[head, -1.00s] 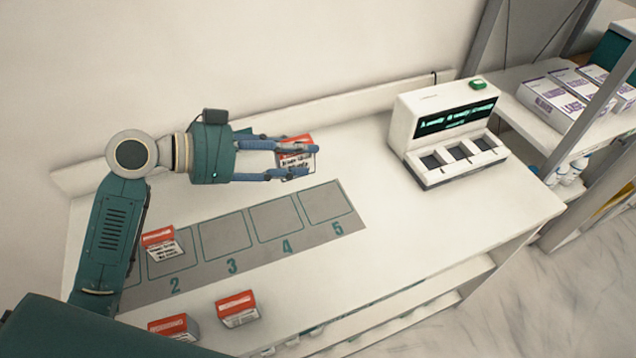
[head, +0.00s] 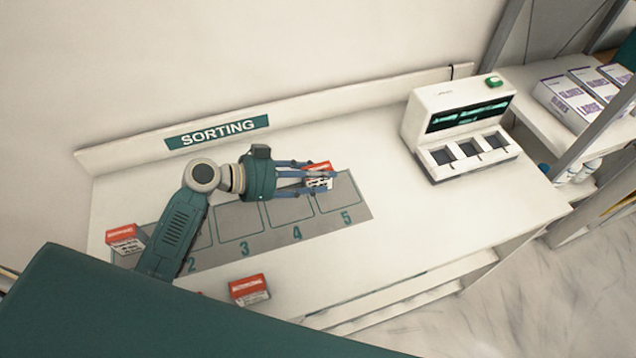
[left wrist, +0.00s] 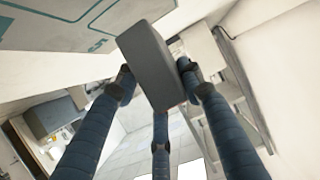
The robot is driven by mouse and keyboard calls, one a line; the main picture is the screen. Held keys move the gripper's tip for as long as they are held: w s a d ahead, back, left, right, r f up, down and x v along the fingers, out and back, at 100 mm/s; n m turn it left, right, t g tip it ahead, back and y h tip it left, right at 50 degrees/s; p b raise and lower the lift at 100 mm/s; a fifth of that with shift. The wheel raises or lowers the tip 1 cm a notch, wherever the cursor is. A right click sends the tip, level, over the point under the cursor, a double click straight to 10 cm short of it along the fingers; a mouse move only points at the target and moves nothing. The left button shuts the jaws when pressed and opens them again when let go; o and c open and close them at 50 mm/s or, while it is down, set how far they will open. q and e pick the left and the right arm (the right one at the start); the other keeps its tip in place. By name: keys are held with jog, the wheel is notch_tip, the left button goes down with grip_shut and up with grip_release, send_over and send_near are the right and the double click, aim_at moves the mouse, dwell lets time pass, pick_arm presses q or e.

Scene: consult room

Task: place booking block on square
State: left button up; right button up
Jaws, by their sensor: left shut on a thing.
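My left gripper (head: 312,178) is shut on a red and white booking block (head: 319,181). It holds the block over the far part of the square marked 5 (head: 352,201), at the right end of the grey strip. Whether the block touches the surface I cannot tell. In the left wrist view the block shows a plain dark grey side (left wrist: 155,62) between the blue fingers. Another red and white block (head: 122,240) is at the strip's left end. A similar one (head: 250,290) lies in front of the strip. My right gripper is not in view.
A white device (head: 462,125) with a dark display and three dark pads stands at the right of the white table (head: 420,225). A SORTING sign (head: 218,132) is on the back ledge. Shelves with boxes (head: 567,100) stand at the right. The table's front right is clear.

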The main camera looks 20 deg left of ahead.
pick_arm(q)
notch_tip(320, 180, down, 4)
jog(key=shift+r+p, duration=0.1)
jog(key=shift+p, duration=0.2)
jog(key=shift+f+b, duration=0.35)
jog(key=o, duration=1.2)
jog(key=shift+r, duration=0.1)
